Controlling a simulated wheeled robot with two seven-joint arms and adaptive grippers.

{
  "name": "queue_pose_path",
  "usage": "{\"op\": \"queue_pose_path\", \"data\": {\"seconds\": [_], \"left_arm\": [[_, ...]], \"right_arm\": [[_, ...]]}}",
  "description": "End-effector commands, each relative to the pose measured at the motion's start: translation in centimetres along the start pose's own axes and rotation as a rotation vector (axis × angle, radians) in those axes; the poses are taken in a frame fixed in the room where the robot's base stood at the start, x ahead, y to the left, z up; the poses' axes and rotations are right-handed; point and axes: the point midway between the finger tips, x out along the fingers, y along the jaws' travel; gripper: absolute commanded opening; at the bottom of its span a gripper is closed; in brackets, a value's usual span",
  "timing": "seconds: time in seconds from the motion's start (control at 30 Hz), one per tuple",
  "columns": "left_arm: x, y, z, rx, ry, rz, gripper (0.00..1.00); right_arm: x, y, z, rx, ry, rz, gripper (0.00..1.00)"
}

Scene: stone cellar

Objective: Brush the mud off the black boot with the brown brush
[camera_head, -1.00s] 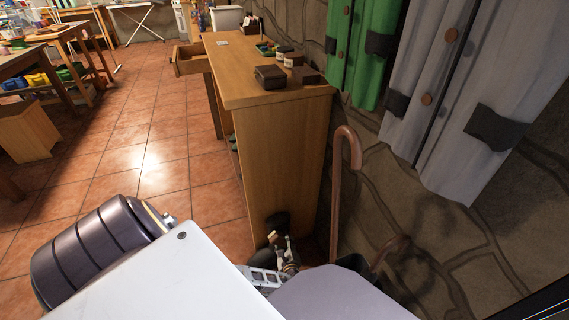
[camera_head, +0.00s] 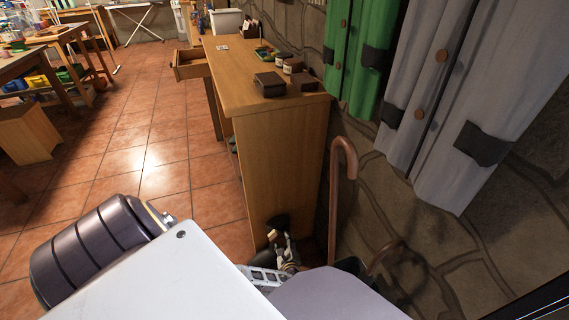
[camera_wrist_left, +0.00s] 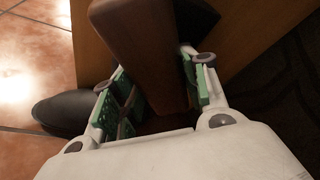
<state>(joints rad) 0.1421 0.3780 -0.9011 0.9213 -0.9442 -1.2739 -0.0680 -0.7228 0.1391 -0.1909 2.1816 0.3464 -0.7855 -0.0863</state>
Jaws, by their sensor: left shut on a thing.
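My left gripper (camera_wrist_left: 155,80) is shut on a brown block-shaped thing, which I take to be the brown brush (camera_wrist_left: 145,40). It sits between the green finger pads, and its bristles cannot be made out. The black boot (camera_wrist_left: 65,112) shows in part at the left of the left wrist view, beside and beyond the left finger; I see no clear mud on it. My right gripper is not in view.
The wooden desk (camera_head: 285,150) with small dark boxes (camera_head: 270,83) on top stands above the gripper. A brown walking stick (camera_head: 334,200) stands to its right. Green (camera_head: 352,55) and grey coats (camera_head: 440,100) hang on the stone wall.

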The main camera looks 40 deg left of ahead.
Motion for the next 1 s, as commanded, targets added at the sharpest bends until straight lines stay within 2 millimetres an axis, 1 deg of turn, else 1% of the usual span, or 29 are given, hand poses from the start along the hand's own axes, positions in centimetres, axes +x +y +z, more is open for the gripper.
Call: {"op": "queue_pose_path", "data": {"seconds": [0.47,1.0], "left_arm": [[-0.1,-0.2,0.3,0.0,-0.001,0.0,0.25],[-0.8,-2.0,2.2,-0.001,-0.001,0.0,0.25]], "right_arm": [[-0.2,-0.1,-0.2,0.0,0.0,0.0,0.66],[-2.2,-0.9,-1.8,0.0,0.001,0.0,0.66]]}}
